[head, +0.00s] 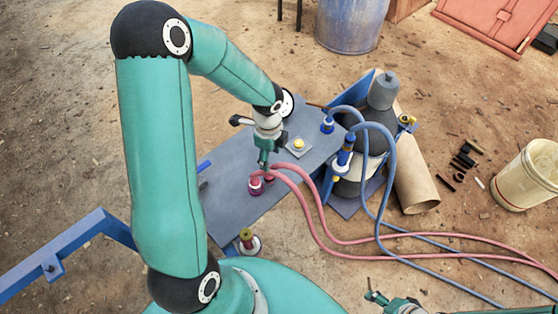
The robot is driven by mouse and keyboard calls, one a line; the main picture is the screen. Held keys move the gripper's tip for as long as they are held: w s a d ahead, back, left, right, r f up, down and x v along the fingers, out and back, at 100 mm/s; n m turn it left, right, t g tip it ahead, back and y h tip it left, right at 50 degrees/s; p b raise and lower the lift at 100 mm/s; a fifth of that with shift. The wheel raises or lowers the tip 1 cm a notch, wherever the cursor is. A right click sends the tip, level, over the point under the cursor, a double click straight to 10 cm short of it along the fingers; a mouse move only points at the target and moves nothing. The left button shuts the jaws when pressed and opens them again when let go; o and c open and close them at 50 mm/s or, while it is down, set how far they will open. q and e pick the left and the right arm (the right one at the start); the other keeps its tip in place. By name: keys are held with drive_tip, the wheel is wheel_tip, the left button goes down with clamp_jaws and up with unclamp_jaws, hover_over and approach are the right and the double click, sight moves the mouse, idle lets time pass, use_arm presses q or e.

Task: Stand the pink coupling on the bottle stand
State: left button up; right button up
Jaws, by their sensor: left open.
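The pink coupling (257,186) is at the grey table's surface, where a pink hose (310,203) starts. A second pink part shows close beside it, partly hidden by the gripper. My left gripper (264,163) is open and points down just above these pink parts; I cannot tell whether it touches them. The bottle stand (368,201) is blue and stands right of the table, around a dark grey bottle (368,128). My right gripper (376,297) is low at the bottom edge, far from both; its jaws are too small to read.
The grey table (228,207) also bears a pale block with a yellow knob (298,144) and a blue fitting (327,125). Blue hoses (385,185) and pink hoses cross the ground at right. A cardboard tube (413,180) leans by the stand. A cream bucket (528,178) stands far right.

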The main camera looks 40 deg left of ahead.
use_arm(q)
drive_tip(key=s+d+f+n+h, duration=0.1)
drive_tip(key=s+d+f+n, duration=0.2)
drive_tip(key=d, duration=0.4)
drive_tip(key=s+d+f+n+h, duration=0.1)
drive_tip(key=s+d+f+n, duration=0.2)
drive_tip(key=d+f+n, duration=0.3)
drive_tip(key=s+d+f+n+h, duration=0.2)
drive_tip(key=d+f+n, duration=0.2)
drive_tip(key=d+n, duration=0.3)
drive_tip(key=shift+s+d+f+n+t, duration=0.3)
drive_tip(key=shift+s+d, duration=0.1)
drive_tip(key=shift+d, duration=0.6)
